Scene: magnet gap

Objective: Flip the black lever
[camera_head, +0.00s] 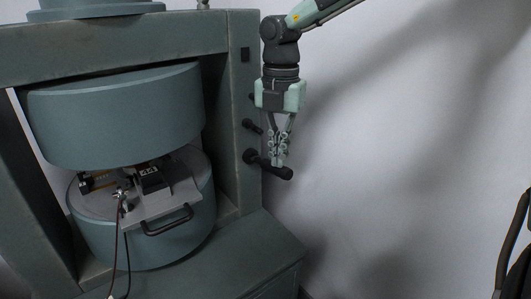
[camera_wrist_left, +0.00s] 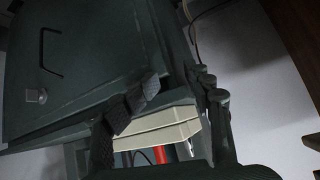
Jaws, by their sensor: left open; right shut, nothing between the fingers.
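A black lever (camera_head: 282,172) sticks out to the right from the right post of the grey-green magnet frame, low on the post and tilted slightly down. My right gripper (camera_head: 278,161) points down at the lever with its fingers shut and empty. Its fingertips overlap the lever's middle in the head view; I cannot tell whether they touch it. My left gripper (camera_wrist_left: 172,102) shows only in the left wrist view, with its dark fingers apart and open.
Two shorter black knobs, an upper one and a middle one (camera_head: 253,127), sit above the lever on the post (camera_head: 232,150). The magnet's round poles (camera_head: 120,115) hold a small tray with a handle (camera_head: 167,221) between them. A plain wall lies right of the frame.

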